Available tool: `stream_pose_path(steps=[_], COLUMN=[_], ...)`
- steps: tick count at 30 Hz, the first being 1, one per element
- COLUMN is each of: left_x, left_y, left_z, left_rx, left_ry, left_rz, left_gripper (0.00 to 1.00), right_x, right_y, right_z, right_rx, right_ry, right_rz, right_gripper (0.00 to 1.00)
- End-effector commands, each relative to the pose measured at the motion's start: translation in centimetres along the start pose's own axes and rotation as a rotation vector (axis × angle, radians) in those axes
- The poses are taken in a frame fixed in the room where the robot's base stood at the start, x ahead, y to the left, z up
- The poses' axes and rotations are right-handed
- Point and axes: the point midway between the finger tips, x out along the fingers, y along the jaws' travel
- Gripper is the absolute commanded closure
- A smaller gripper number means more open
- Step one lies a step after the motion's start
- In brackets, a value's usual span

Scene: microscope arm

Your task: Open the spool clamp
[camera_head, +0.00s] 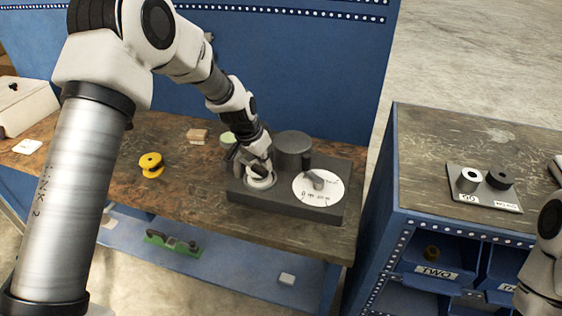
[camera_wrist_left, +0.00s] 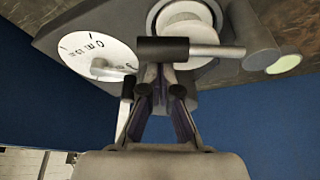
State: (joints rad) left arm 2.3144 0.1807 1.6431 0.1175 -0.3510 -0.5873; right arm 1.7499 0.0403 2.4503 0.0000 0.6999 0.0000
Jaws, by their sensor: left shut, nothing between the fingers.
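A dark grey device (camera_head: 285,201) stands on the brown workbench, with a white spool (camera_head: 262,182) on its left part. My left gripper (camera_head: 256,170) is shut and empty right by the spool, and it hides part of this area. In the left wrist view the spool (camera_wrist_left: 185,27) is at the top centre. A bar with a dark grip and a silver rod, which looks like the spool clamp's lever (camera_wrist_left: 163,50), crosses in front of it. The shut fingertips (camera_wrist_left: 158,76) are at or just under this bar; I cannot tell whether they touch. My right gripper is out of view.
A white dial (camera_head: 308,194) with a small lever and a dark grey cylinder (camera_head: 292,147) are on the device. A yellow spool (camera_head: 151,161) stands on the bench to the left. A blue back panel (camera_head: 310,70) rises behind. A second bench (camera_head: 430,150) is at right.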

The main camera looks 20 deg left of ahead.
Motion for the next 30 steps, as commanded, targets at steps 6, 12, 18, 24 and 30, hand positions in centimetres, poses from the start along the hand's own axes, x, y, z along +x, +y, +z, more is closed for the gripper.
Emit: stream_pose_path(steps=[6, 12, 18, 24, 30], left_x=[-0.2, -1.0, -1.8, -2.5, -3.1], left_y=[-0.3, -0.4, -0.9, -1.8, -2.8], left_z=[2.4, 3.9, 5.5, 6.9, 8.1], left_rx=[0.18, 0.359, 0.537, 0.716, 0.879], left_ry=[0.002, 0.002, 0.002, 0.002, 0.0], left_rz=[0.069, 0.134, 0.199, 0.265, 0.325], left_gripper=[1.0, 1.0, 1.0, 1.0, 1.0], right_x=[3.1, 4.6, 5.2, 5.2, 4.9], right_y=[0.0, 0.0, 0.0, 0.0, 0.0], right_z=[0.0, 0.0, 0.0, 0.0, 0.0], right_rx=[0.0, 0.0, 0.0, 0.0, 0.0], right_ry=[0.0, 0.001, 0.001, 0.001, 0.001], right_rz=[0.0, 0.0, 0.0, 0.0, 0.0], right_gripper=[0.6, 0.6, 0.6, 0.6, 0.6])
